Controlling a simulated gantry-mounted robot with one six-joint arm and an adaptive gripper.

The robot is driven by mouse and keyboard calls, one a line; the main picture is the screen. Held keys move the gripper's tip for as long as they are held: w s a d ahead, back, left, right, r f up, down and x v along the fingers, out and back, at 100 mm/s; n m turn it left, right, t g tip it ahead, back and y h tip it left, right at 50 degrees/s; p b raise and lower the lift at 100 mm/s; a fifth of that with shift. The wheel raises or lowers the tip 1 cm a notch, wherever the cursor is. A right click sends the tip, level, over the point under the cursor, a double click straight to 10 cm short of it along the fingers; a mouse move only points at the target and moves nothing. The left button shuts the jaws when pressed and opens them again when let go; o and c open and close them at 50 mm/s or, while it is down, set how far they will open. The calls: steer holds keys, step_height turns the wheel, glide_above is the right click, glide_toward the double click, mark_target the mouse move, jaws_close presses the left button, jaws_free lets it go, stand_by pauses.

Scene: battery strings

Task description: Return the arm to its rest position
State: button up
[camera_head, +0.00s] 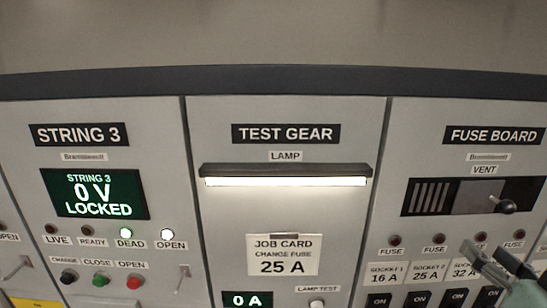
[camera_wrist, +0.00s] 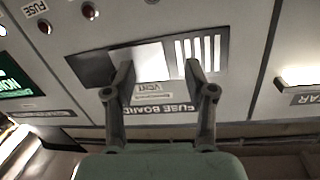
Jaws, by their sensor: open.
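My gripper (camera_head: 500,262) shows at the lower right in the head view, in front of the fuse board panel (camera_head: 395,215). In the wrist view my gripper (camera_wrist: 160,80) has its two fingers apart with nothing between them. The vent (camera_wrist: 150,60) and the fuse board label lie beyond the fingers, upside down in that view. The fingers hide part of the panel. In the head view my gripper covers part of the lamps and labels near the 32 A socket (camera_head: 465,270).
The vent lever (camera_head: 503,204) sticks out above my gripper. The test gear panel (camera_head: 220,215) has a lit lamp (camera_head: 286,181) and a job card (camera_head: 283,256) reading 25 A. The string 3 screen (camera_head: 95,194) reads 0 V locked, with a small handle (camera_head: 183,278) below.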

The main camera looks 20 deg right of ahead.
steer(key=w+a+f+n+y, duration=0.1)
steer(key=w+a+f, duration=0.15)
steer(key=a, duration=0.25)
steer(key=w+a+f+y+p, duration=0.1)
steer(key=w+a+f, duration=0.1)
steer(key=w+a, duration=0.15)
steer(key=w+a+f+n+y, duration=0.1)
steer(key=w+a+f, duration=0.1)
steer(key=a, duration=0.3)
steer(key=s+a+f+n+g+y, duration=0.1)
steer(key=a+f, duration=0.2)
steer(key=a, duration=0.7)
steer(key=s+a+f+n+y+p, duration=0.1)
steer(key=a+f, duration=0.3)
steer(key=a, duration=0.7)
steer(key=s+a+f+n+g+y+p, duration=0.1)
steer(key=s+a+f+n+y, duration=0.1)
steer(key=a, duration=0.8)
step_height(320, 180, down, 2)
steer(key=shift+s+a+n+g+y, duration=0.3)
steer(key=shift+a+n+y, duration=0.1)
steer(key=shift+n, duration=0.3)
steer(key=shift+w, duration=0.1)
